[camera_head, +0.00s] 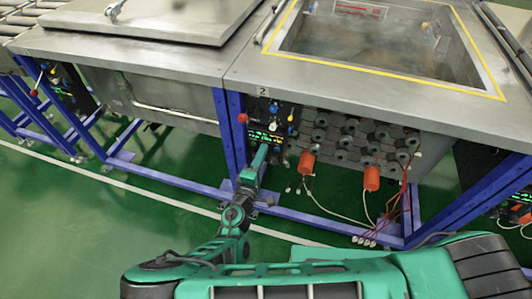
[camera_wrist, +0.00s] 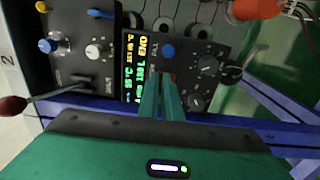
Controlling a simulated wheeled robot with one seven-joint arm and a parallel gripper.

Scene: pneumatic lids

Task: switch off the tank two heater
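Tank two (camera_head: 235,78) is the steel tank with the open, yellow-edged top, marked with a "2" label (camera_head: 263,91) at its front. Below the label is its upper control panel (camera_head: 272,112), with blue and white knobs and a red-knobbed lever. Under that is a black heater panel (camera_wrist: 185,68) with a lit green and yellow display (camera_wrist: 135,68), a blue button (camera_wrist: 168,50) and black dials. My gripper (camera_wrist: 162,78) is at this heater panel, its green fingers together, tips over the face beside the display. The tips hide the spot beneath them; contact is unclear.
Orange plugs (camera_head: 306,163) with white and red cables hang right of the panel. A blue frame leg (camera_head: 224,130) stands close on the left. A lidded tank (camera_head: 150,22) is at left. The green floor (camera_head: 90,215) in front is clear.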

